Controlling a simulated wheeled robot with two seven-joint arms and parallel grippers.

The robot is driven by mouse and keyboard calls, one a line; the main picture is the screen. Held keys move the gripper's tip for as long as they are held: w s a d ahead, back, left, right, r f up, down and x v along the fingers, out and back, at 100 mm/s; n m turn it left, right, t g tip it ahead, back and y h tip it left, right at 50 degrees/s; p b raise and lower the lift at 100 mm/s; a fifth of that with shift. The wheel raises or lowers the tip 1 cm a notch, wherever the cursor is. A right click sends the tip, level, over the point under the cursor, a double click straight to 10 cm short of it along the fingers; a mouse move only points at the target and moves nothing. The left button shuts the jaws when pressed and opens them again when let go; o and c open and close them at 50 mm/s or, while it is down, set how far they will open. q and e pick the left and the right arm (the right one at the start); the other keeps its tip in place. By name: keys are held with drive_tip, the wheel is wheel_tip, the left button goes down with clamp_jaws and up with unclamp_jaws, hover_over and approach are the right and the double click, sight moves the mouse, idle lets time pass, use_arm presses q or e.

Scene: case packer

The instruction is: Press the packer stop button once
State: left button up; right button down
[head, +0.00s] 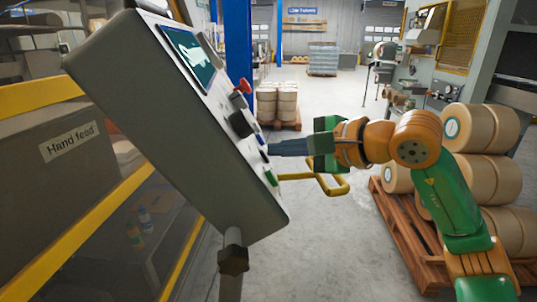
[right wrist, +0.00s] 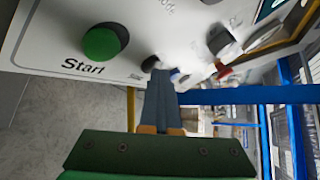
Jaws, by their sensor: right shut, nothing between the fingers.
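The grey control panel (head: 180,110) stands tilted in the left half of the head view. Its face carries a green button marked Start (right wrist: 101,42), a dark button (right wrist: 150,63), a blue button (right wrist: 175,73), a black knob (head: 241,123) and a red control (head: 243,87). No label I can read clearly says stop; small lettering by the dark button is too blurred. My right gripper (head: 272,147) is shut and empty, its fingertips close to the panel face. In the right wrist view they overlap the dark button's edge; I cannot tell whether they touch. My left gripper is out of view.
A yellow frame (head: 40,95) and a "Hand feed" box (head: 70,150) lie left of the panel. A yellow handle (head: 335,187) is below my right gripper. Rolls (head: 485,180) on a wooden pallet (head: 405,235) stand at right. The floor (head: 340,110) between is clear.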

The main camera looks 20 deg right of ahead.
drive_tip(key=shift+s+d+r+p, duration=0.15)
drive_tip(key=shift+d+r+p, duration=0.15)
drive_tip(key=shift+d+r, duration=0.25)
drive_tip(key=shift+d+f, duration=0.1)
drive_tip(key=shift+d, duration=0.05)
drive_tip(key=d, duration=0.1)
drive_tip(key=d+r+p, duration=0.1)
drive_tip(key=s+d+r, duration=0.1)
drive_tip(key=d, duration=0.1)
drive_tip(key=shift+r+p, duration=0.2)
drive_tip(key=shift+p, duration=0.2)
idle(0.7)
